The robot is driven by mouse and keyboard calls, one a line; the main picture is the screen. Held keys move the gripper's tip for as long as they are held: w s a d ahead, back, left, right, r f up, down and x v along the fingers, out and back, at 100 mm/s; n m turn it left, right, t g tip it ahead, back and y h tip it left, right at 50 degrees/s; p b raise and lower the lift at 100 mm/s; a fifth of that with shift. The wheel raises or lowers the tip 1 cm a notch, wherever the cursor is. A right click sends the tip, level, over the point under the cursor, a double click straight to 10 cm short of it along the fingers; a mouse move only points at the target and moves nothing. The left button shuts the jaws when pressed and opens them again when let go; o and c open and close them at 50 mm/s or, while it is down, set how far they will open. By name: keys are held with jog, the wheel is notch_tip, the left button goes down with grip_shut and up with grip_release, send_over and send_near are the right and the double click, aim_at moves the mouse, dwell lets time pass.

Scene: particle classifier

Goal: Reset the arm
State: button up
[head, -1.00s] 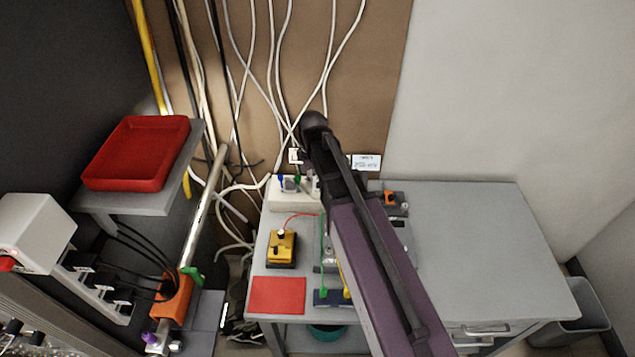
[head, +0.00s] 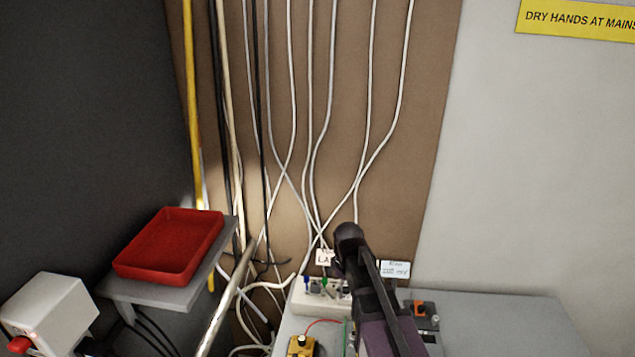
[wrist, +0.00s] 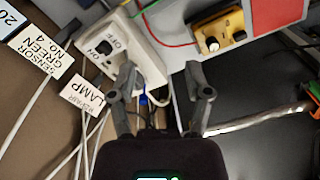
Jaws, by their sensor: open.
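My arm, with a purple link, reaches up from the bottom of the head view toward the back wall. My gripper shows in the wrist view (wrist: 160,85), with its two dark fingers apart and nothing between their tips. In that view the fingers point toward a white socket strip (wrist: 140,45) with an ON/OFF switch. The strip also shows in the head view (head: 312,299), with a blue plug and a green plug in it. In the head view the gripper's fingers are hidden behind the arm.
A grey table (head: 520,318) stands at right. A yellow box (head: 301,347) is near the strip. Cables hang down the brown wall panel (head: 340,130). A labelled tag (wrist: 83,94) hangs close to the fingers.

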jog(key=s+d+m, duration=0.5)
jog(key=s+m, duration=0.5)
jog(key=s, duration=0.1)
jog(key=shift+s+d+f+b, duration=0.2)
jog(key=shift+f+b, duration=0.1)
dwell(0.9)
jog(key=shift+c, duration=0.5)
jog(key=shift+s, duration=0.1)
